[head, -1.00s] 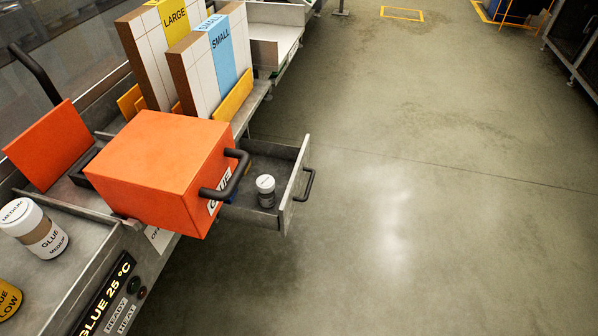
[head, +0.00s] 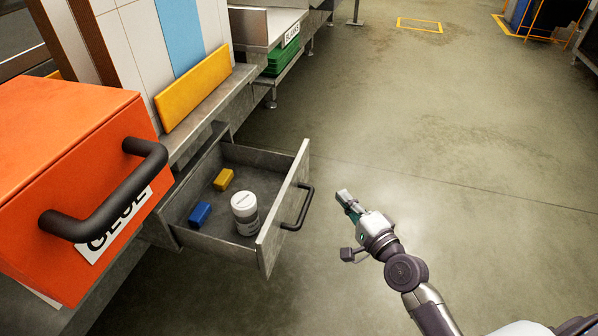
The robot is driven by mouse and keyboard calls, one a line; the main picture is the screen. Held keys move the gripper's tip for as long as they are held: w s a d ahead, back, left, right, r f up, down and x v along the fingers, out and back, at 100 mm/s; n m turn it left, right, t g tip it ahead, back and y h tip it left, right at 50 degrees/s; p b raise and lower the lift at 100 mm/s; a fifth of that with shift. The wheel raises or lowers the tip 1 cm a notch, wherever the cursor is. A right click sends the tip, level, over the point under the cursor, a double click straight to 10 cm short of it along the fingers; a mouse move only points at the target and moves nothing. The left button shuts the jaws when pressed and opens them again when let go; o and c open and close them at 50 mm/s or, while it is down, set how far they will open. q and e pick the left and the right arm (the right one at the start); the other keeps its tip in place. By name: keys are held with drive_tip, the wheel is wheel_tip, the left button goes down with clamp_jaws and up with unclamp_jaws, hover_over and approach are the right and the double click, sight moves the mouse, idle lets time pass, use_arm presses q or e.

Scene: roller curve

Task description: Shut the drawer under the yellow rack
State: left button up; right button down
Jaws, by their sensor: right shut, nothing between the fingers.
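The grey metal drawer (head: 283,219) stands pulled out under the bench, below the yellow rack (head: 196,87). Its dark bar handle (head: 300,208) is on the front panel, facing right. Inside lie a white-lidded jar (head: 244,212), a blue block (head: 200,214) and a yellow block (head: 223,179). My right gripper (head: 346,201) is shut and empty, in the air to the right of the handle and apart from it in the picture. My left gripper is out of view.
An orange box (head: 65,170) with a thick dark handle and a GLUE label stands at the left, close to the drawer. Tall tiled panels stand in the rack. Green items (head: 282,57) sit on a shelf behind.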

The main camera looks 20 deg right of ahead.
approach(301, 162)
drive_tip(key=w+d, duration=0.2)
drive_tip(key=w, duration=0.1)
drive_tip(key=w+a, duration=0.2)
drive_tip(key=shift+w+a+r, duration=0.1)
drive_tip(key=shift+a+r, duration=0.15)
drive_tip(key=shift+a, duration=0.1)
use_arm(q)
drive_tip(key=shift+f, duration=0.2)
use_arm(e)
drive_tip(key=shift+w+a, duration=0.2)
drive_tip(key=shift+a, duration=0.15)
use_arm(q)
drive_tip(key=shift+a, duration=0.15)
use_arm(e)
drive_tip(key=shift+w, duration=0.15)
